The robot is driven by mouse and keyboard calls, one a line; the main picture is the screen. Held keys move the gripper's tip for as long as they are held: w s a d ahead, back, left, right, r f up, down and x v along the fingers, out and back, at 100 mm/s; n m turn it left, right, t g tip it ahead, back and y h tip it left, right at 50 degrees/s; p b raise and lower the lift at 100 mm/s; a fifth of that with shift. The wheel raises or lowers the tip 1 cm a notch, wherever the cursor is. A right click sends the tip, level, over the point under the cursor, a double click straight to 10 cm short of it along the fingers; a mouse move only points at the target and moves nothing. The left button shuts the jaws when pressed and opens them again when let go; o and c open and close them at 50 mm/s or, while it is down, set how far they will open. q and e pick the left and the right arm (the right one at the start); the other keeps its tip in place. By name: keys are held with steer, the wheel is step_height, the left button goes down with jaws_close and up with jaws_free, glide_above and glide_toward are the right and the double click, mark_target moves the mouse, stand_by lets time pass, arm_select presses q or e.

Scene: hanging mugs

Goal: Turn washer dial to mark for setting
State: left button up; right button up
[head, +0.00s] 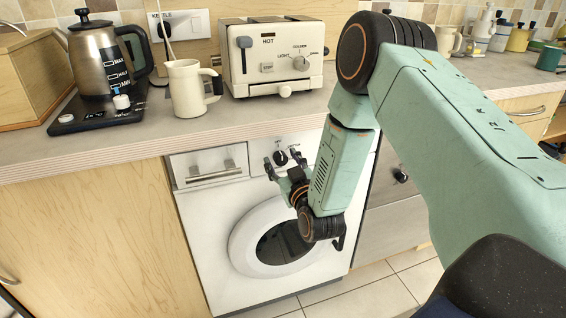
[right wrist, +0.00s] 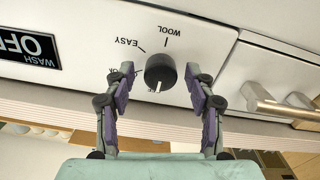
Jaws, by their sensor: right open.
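The washer (head: 200,235) is white, with a round door, under the counter. Its dark round dial (head: 282,156) is on the top panel and also shows in the right wrist view (right wrist: 160,70). There the picture is upside down, and the dial's white pointer line points down toward a partly hidden label. Printed marks include WOOL and EASY. A black display reading WASH OFF (right wrist: 27,46) is at the left. My right gripper (head: 281,162) is open, with one fingertip on each side of the dial; whether they touch it I cannot tell. My left gripper is not in view.
The detergent drawer handle (head: 213,172) sticks out beside the dial and shows in the right wrist view (right wrist: 280,103). The counter (head: 150,140) overhangs above, holding a kettle (head: 105,60), a cream jug (head: 187,88) and a toaster (head: 270,55).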

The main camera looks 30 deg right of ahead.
steer(key=shift+c, duration=0.2)
steer(key=c, duration=1.1)
steer(key=shift+m, duration=0.3)
steer(key=m, duration=0.5)
steer(key=m+b, duration=0.1)
steer(key=m, duration=0.5)
steer(key=shift+s+d+b, duration=0.1)
steer(key=shift+b, duration=0.25)
steer(key=o, duration=1.1)
